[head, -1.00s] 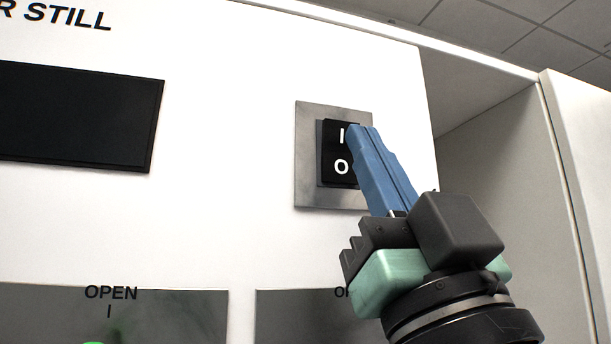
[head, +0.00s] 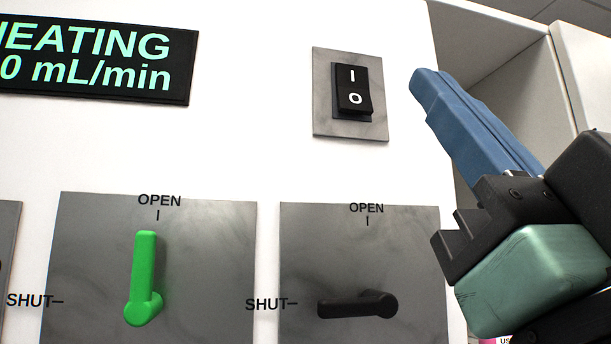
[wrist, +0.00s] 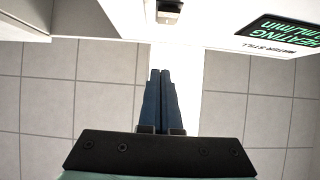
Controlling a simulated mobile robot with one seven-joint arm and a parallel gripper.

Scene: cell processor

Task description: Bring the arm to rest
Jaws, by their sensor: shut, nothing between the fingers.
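My gripper (head: 420,82) has its blue fingers together and empty, at the right in the head view, to the right of the rocker switch and apart from it. In the wrist view my gripper (wrist: 160,74) shows its two fingers side by side. The black rocker switch (head: 353,88), marked I and O, sits on a grey plate on the white panel. The switch also shows in the wrist view (wrist: 168,8), beyond the fingertips.
The display (head: 95,62) is lit with green text reading "EATING" and "0 mL/min". A green lever (head: 144,270) points up to OPEN. A black lever (head: 355,305) points left to SHUT. Tiled floor (wrist: 100,85) shows below in the wrist view.

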